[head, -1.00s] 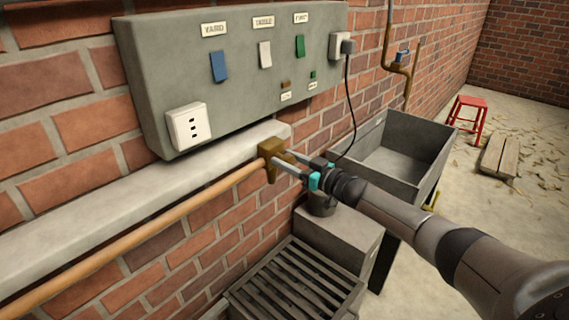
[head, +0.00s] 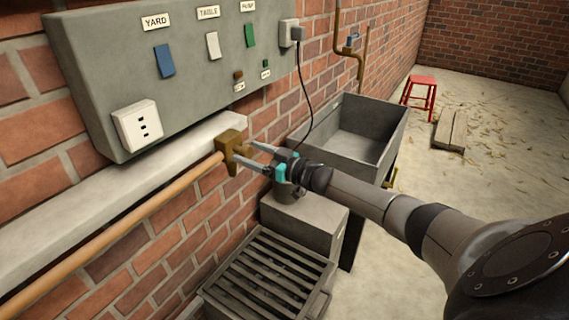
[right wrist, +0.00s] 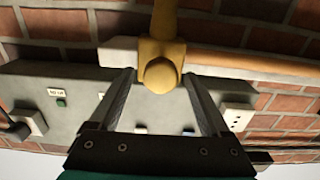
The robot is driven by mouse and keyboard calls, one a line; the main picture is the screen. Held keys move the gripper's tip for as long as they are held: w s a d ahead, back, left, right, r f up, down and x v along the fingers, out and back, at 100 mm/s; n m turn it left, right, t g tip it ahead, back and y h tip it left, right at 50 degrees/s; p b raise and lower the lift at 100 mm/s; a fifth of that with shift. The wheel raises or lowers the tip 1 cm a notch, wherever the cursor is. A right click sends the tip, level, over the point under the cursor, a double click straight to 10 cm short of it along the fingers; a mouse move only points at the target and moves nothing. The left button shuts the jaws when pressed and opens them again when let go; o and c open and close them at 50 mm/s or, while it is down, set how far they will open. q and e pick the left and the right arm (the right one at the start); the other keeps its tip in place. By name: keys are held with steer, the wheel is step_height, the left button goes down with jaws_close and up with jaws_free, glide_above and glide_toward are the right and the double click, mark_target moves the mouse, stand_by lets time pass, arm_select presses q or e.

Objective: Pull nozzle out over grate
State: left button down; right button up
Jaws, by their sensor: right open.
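The brass nozzle fitting (head: 228,152) sits at the right end of a long copper-coloured pipe (head: 110,238) along the brick wall. In the right wrist view the nozzle (right wrist: 160,62) shows a round knob facing me. My right gripper (head: 244,153) is open at the nozzle, and in the right wrist view its fingers stand on either side of the knob with gaps. I cannot tell whether the fingertips touch it. The slatted grate (head: 266,278) lies below, in front of the wall. My left gripper is not in view.
A grey panel (head: 105,60) with coloured switches and sockets hangs above a pale ledge (head: 70,225). A grey box (head: 305,222) and a sink (head: 365,130) stand right of the grate. A black cord hangs from the panel. A red stool (head: 420,82) and boards stand farther back.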

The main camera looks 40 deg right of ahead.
steer(key=p+v, duration=0.2)
steer(key=v, duration=1.1)
steer(key=shift+s, duration=0.2)
steer(key=shift+r, duration=0.1)
steer(key=s+f+m+g+h+b, duration=0.15)
steer(key=s+f, duration=0.35)
steer(key=f, duration=0.7)
steer(key=s+a+f+m+g+h+b, duration=0.1)
steer(key=s+f+g+h, duration=0.3)
steer(key=f, duration=0.8)
steer(key=s+f+m+g+h+b, duration=0.1)
steer(key=s+f+g+h, duration=0.1)
steer(key=s+f, duration=0.7)
steer(key=s+a+f+n+g+b, duration=0.1)
steer(key=s+a+f+g, duration=0.3)
steer(key=s+a+f, duration=0.5)
steer(key=s+a+f+n+g+y+b, duration=0.1)
steer(key=s+a+f+g, duration=0.3)
steer(key=s+a+f, duration=0.5)
steer(key=s+f, duration=0.1)
steer(key=s, duration=0.5)
steer(key=shift+s+a+f, duration=0.25)
steer(key=shift+a+f, duration=0.1)
steer(key=shift+a, duration=0.05)
steer(key=shift+g, duration=0.25)
steer(key=shift+c, duration=0.4)
